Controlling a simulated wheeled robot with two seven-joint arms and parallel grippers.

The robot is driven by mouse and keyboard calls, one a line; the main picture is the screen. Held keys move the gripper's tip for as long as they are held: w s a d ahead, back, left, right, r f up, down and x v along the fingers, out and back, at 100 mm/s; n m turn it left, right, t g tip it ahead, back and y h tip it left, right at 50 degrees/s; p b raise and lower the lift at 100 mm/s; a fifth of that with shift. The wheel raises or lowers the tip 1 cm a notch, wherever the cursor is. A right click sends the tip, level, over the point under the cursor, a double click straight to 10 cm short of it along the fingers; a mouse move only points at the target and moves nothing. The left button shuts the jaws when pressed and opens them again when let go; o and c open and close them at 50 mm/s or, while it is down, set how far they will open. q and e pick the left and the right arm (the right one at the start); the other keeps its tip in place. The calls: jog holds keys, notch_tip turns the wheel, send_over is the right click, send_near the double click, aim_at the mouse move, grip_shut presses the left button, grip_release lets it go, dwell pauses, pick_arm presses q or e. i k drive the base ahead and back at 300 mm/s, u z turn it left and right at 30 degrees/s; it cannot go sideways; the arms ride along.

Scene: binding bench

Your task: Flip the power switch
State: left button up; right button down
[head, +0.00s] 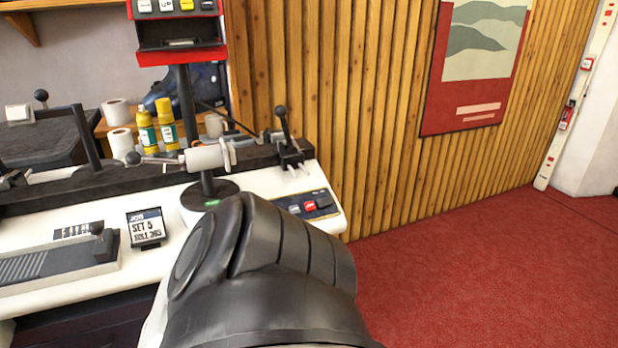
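A dark control panel (302,203) sits on the right end of the white bench. It carries a small red button or switch (309,207), a pale one beside it and a raised dark block (323,200) at its right. The labels are too small to read, so I cannot tell for sure which is the power switch or how it is set. A large black link of my arm fills the lower middle, just in front of the panel's near edge. Neither gripper shows.
The white bench (185,238) holds a job display (146,227), a lever device (60,262) and a black post (186,95) under a red-framed unit (179,57). Bottles (146,130) and paper rolls stand behind. Red carpet (470,270) at right is clear.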

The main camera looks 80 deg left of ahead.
aim_at(327, 201)
jog(key=u, duration=2.5)
